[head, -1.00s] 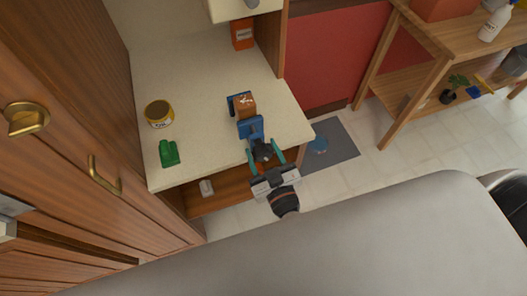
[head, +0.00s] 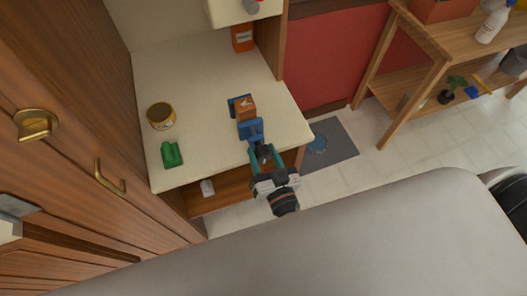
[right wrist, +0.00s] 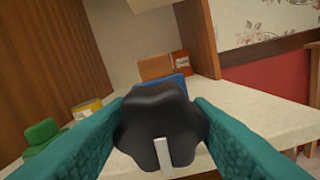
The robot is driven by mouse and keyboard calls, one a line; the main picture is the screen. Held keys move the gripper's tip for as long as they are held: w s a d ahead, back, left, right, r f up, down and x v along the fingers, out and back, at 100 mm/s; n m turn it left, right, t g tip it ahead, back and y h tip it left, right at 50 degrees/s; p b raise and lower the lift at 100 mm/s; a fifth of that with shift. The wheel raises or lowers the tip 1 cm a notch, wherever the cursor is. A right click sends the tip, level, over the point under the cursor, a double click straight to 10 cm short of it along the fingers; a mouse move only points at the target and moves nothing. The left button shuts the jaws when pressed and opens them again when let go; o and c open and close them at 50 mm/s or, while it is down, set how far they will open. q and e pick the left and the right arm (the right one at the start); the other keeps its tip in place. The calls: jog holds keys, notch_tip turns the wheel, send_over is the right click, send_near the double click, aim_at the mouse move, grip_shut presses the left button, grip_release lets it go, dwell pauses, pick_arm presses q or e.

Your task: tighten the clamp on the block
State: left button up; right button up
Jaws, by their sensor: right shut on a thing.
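The blue clamp (head: 250,130) stands on the cream counter with the brown block (head: 246,108) between its jaws. Whether the jaws touch the block on both sides I cannot tell. The clamp's black knob (right wrist: 160,125) faces me and fills the middle of the right wrist view, with a pale stripe on it. My right gripper (head: 263,158) is at the counter's front edge, its teal fingers shut on the knob from both sides. In the wrist view the knob hides most of the clamp and the lower block.
A yellow-labelled can (head: 161,116) and a green object (head: 172,154) stand on the counter's left side. An orange box (head: 242,37) stands at the back. The cream counter (head: 195,80) is clear between them. Wooden cabinets (head: 75,120) rise at the left.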

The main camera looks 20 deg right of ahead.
jog(key=m, duration=0.2)
jog(key=shift+m, duration=0.4)
jog(key=m, duration=0.3)
jog(key=shift+m, duration=0.3)
jog(key=m, duration=0.2)
jog(key=shift+f+m, duration=0.1)
jog(key=shift+m, duration=0.3)
jog(key=m, duration=0.3)
jog(key=shift+d+m+b, duration=0.1)
jog(key=shift+m+b, duration=0.2)
jog(key=shift+b, duration=0.1)
jog(key=m+b, duration=0.1)
jog(key=m, duration=0.2)
jog(key=shift+f+m, duration=0.1)
jog(key=shift+m, duration=0.2)
jog(key=m+b, duration=0.1)
jog(key=m, duration=0.2)
jog(key=shift+m, duration=0.3)
jog(key=m+b, duration=0.2)
jog(key=m, duration=0.2)
jog(key=shift+f, duration=0.1)
jog(key=shift+m+b, duration=0.6)
jog(key=shift+m, duration=0.7)
